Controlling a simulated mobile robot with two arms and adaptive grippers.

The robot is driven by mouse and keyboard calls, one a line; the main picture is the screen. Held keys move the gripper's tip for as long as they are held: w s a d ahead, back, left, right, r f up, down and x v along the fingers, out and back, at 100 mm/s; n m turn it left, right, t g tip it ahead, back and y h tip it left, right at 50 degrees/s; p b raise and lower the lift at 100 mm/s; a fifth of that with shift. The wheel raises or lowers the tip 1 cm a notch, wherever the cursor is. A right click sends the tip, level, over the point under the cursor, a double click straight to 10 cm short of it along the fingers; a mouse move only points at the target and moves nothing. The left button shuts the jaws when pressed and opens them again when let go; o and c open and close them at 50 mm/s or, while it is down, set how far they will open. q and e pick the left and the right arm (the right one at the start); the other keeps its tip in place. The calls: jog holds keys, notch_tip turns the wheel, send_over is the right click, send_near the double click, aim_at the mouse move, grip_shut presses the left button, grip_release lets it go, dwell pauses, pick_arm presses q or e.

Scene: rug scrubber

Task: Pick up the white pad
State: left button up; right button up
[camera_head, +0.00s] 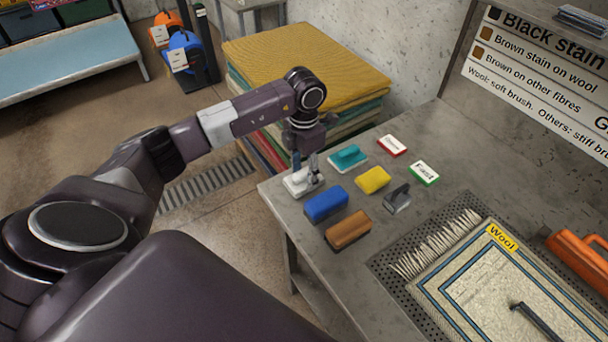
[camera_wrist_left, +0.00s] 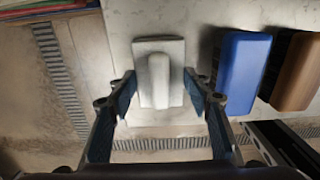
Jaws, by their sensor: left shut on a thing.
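The white pad (camera_head: 298,186) lies at the far left corner of the grey table, with a raised white grip on its flat base. In the left wrist view the white pad (camera_wrist_left: 159,80) is in the middle, between the fingers. My left gripper (camera_head: 306,166) reaches down over it from above and is shut on it; its fingers (camera_wrist_left: 160,98) are at the pad's two sides. I cannot tell whether the pad is clear of the table top. My right gripper is not in view.
A blue brush (camera_head: 326,204) and a brown brush (camera_head: 348,229) stand close by. A teal pad (camera_head: 347,157), a yellow sponge (camera_head: 373,180) and a grey clear item (camera_head: 398,198) lie right of it. A rug sample (camera_head: 500,290) lies nearer. Folded rugs (camera_head: 300,55) are stacked behind.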

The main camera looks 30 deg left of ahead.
pick_arm(q)
notch_tip(320, 180, up, 13)
jog(key=b, duration=0.3)
notch_tip(320, 180, up, 7)
send_over(304, 172)
jog(key=shift+p, duration=0.4)
jog(key=o, duration=0.5)
jog(key=shift+c, duration=0.2)
jog(key=c, duration=0.4)
jog(key=shift+f, duration=0.1)
